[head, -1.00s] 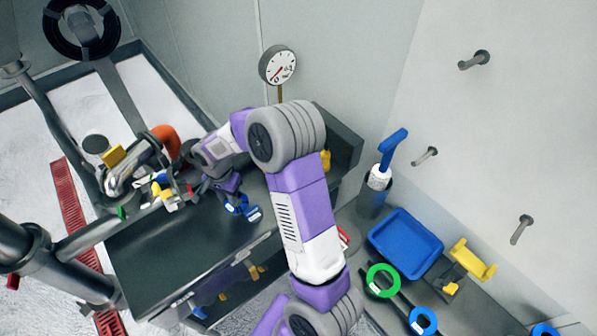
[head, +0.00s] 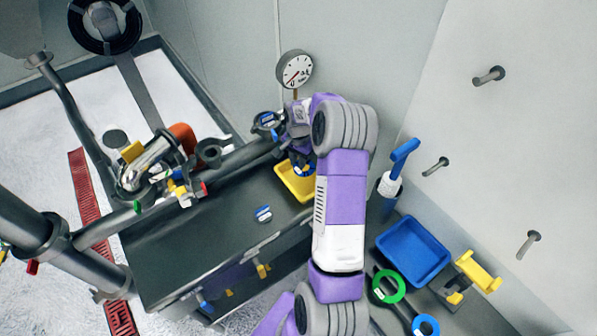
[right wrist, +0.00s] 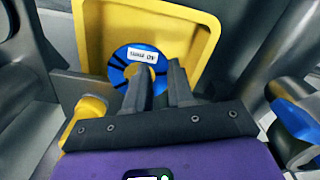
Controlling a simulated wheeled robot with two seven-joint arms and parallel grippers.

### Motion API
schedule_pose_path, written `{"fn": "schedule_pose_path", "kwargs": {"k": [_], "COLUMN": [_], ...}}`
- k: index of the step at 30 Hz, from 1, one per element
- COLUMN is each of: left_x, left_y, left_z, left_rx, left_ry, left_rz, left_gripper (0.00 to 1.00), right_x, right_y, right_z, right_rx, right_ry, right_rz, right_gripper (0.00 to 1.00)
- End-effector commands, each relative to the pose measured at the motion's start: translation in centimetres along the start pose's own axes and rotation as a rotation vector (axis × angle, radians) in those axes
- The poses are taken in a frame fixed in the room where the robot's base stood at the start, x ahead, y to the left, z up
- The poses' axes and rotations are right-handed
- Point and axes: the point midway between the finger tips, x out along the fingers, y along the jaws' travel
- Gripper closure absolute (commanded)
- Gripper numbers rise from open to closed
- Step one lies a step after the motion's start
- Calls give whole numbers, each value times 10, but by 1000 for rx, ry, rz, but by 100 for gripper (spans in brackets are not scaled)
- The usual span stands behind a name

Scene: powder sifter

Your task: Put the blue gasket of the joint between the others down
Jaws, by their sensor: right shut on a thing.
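My right gripper (head: 298,158) is shut on the blue gasket (head: 304,170) and holds it at the yellow tray (head: 288,190) on the dark bench. In the right wrist view, the blue gasket (right wrist: 119,76) is a ring with dark marks and a white label, at the fingertips (right wrist: 158,78) and in front of the yellow tray (right wrist: 207,40). I cannot tell whether it touches the tray. The pipe joint shows an open gap between a dark flange (head: 210,152) and another flange (head: 267,122). My left gripper is not in view.
A small blue-and-white piece (head: 264,213) lies on the bench (head: 190,245). A gauge (head: 295,69) stands behind. On the right are a blue tray (head: 413,250), a green ring (head: 388,286), a blue ring (head: 425,325) and a yellow holder (head: 478,270). Wall pegs stick out at right.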

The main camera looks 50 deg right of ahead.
Motion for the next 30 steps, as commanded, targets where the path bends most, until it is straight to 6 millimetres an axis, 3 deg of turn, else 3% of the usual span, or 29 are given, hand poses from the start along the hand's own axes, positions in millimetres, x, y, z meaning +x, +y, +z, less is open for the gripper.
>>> {"fn": "schedule_pose_path", "kwargs": {"k": [3, 11, 17, 30], "left_x": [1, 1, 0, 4], "left_y": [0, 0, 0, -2], "left_z": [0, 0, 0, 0], "left_rx": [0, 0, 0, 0], "left_ry": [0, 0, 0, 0], "left_rz": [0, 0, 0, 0], "left_gripper": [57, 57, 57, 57], "right_x": [20, 39, 67, 76], "right_y": [0, 0, 1, 1], "right_z": [2, 2, 1, -2], "right_rx": [-1, 0, 2, 0], "right_ry": [-4, -2, -3, 0], "right_rz": [2, 0, 2, 0], "right_gripper": [100, 100, 100, 100]}}
